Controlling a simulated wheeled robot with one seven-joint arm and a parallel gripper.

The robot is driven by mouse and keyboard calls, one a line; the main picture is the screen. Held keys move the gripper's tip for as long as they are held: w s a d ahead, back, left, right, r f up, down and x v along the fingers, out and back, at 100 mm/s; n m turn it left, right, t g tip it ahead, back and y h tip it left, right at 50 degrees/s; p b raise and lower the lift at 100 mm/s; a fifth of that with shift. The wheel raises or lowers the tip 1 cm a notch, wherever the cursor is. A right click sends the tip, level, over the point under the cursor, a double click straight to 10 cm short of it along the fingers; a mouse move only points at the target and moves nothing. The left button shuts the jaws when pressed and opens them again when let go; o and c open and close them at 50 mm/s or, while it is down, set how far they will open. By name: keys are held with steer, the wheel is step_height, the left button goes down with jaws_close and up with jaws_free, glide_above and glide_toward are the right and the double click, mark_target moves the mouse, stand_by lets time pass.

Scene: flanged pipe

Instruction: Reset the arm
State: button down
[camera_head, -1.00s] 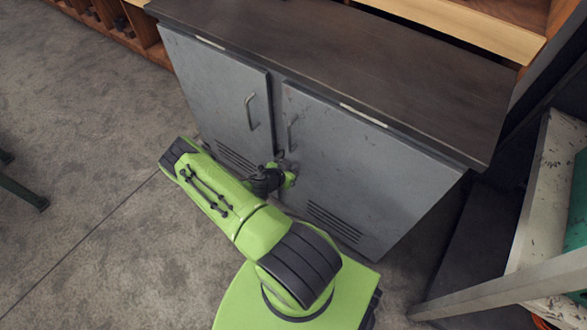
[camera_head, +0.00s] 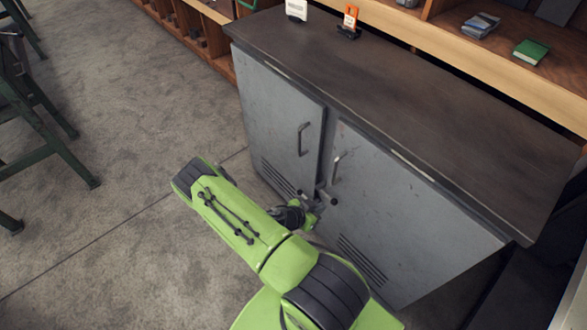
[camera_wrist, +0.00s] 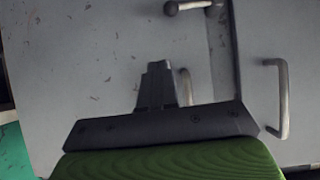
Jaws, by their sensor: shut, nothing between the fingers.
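My green arm (camera_head: 232,213) reaches out low in front of a grey two-door metal cabinet (camera_head: 410,215), with its elbow bent to the left. My gripper (camera_head: 319,203) is small in the head view and partly hidden by the arm, close to the seam between the doors. In the wrist view my gripper (camera_wrist: 158,66) has its fingers together with nothing between them. The cabinet front fills the space behind it. A door handle (camera_wrist: 283,98) is right of the fingers, and another handle (camera_wrist: 187,86) is partly hidden behind them.
A dark worktop (camera_head: 400,90) covers the cabinet, with an orange-and-white item (camera_head: 350,20) and a white item (camera_head: 296,10) at its back edge. A wooden shelf holds a green box (camera_head: 531,52). A dark green stool frame (camera_head: 45,140) stands left. The floor between is clear.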

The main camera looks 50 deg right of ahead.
steer(key=w+a+r+n+t+y+p, duration=0.1)
steer(key=w+a+r+n+y+p, duration=0.3)
steer(key=r, duration=0.6)
steer(key=w+a+r+t+y, duration=0.1)
steer(key=a+r, duration=0.5)
steer(key=r, duration=0.5)
steer(key=w+a+r+n+y+p, duration=0.25)
steer(key=a+r, duration=0.25)
steer(key=r, duration=0.5)
steer(key=s+a+r+n+t+y+p, duration=0.1)
steer(key=s+a+r+n+t+y, duration=0.1)
steer(key=s+a+r+n, duration=0.3)
steer(key=s+a+r+n+t+y+p, duration=0.1)
steer(key=s+a+r+n, duration=0.5)
steer(key=r, duration=0.7)
steer(key=shift+s+r+n+t+y+p, duration=0.25)
steer(key=shift+s+n+t+y+p, duration=0.15)
steer(key=shift+s+n+t, duration=0.4)
steer(key=shift+a, duration=0.1)
